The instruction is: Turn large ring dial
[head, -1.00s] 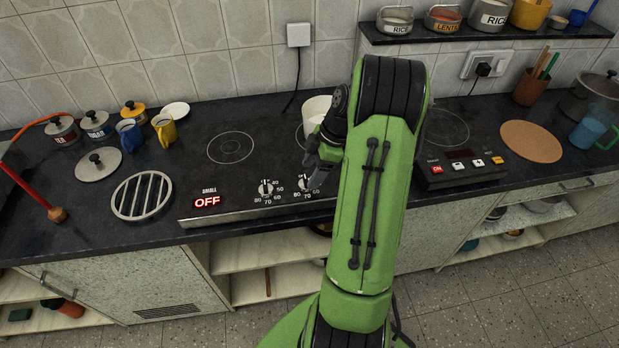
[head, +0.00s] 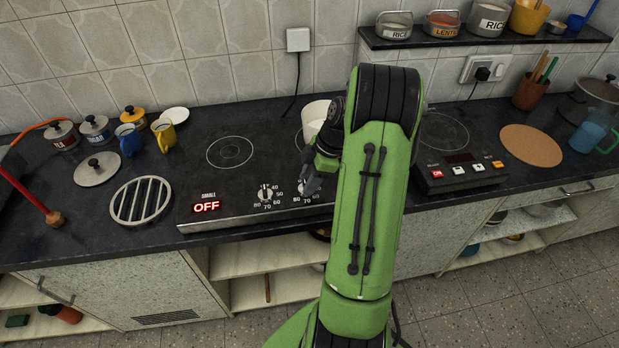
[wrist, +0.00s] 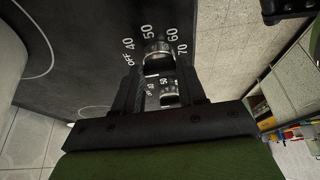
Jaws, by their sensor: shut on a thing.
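The large ring dial is the right-hand knob (head: 302,190) on the front of the black hob, mostly covered by my gripper (head: 311,184). In the wrist view its silver body (wrist: 158,48) sits between my two fingertips, with white marks OFF, 40, 50, 60 and 70 around it. My gripper (wrist: 158,68) is shut on this dial. The dial's pointer is too unclear to read. The left-hand dial (head: 265,194) stands free beside a red OFF display (head: 207,207) labelled SMALL. Any display for the large ring is hidden behind my arm.
A white pot (head: 315,113) stands on the rear right ring, partly behind my arm. The small ring (head: 230,150) is bare. A round grille (head: 141,200) lies left of the hob. A control box with buttons (head: 461,170) is on the right.

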